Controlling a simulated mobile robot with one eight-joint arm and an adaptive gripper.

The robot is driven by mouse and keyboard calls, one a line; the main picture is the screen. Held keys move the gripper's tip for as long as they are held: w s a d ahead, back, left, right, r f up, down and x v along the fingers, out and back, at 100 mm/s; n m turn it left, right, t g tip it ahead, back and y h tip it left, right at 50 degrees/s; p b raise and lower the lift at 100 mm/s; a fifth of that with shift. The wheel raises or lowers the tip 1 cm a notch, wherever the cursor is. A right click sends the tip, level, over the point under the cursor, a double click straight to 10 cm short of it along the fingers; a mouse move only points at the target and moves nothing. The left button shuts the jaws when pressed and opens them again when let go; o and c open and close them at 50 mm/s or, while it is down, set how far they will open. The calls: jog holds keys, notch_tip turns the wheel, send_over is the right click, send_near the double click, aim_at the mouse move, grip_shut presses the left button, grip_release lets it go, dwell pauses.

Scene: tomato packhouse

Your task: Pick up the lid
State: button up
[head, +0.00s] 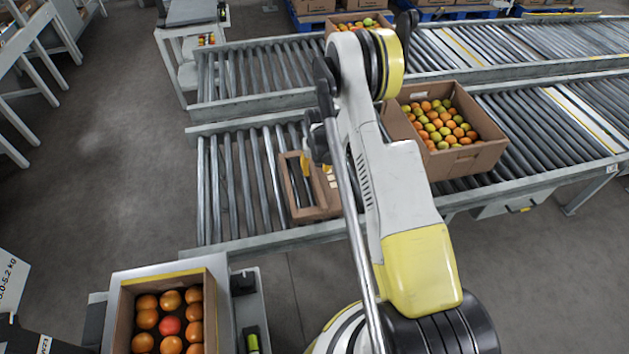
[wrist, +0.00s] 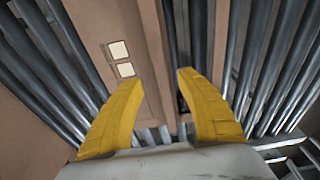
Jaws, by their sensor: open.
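The lid (head: 318,213) is a brown cardboard frame with an open middle, lying on the near roller conveyor. Rollers show through its opening. In the wrist view its brown cardboard (wrist: 96,22) fills the upper left, with two pale labels, and more brown cardboard lies right of a dark gap. My gripper (wrist: 158,78) is open, its two yellow fingers spread with an edge strip of cardboard between their tips. I cannot tell if they touch it. In the head view my gripper is over the lid, and my arm hides the lid's right part.
A carton of tomatoes (head: 480,157) stands on the near conveyor (head: 228,190), right of my arm. Another tomato carton (head: 212,300) stands on a scale-like stand at the lower left. A second roller conveyor (head: 255,75) runs behind. Rollers left of the lid are bare.

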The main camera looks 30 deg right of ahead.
aim_at(315, 174)
jog(key=f, duration=0.2)
jog(key=w+f+b, duration=0.1)
jog(key=shift+f+b, duration=0.3)
jog(key=shift+f, duration=0.1)
jog(key=shift+s+r, duration=0.1)
jog(key=shift+r, duration=0.05)
grip_shut()
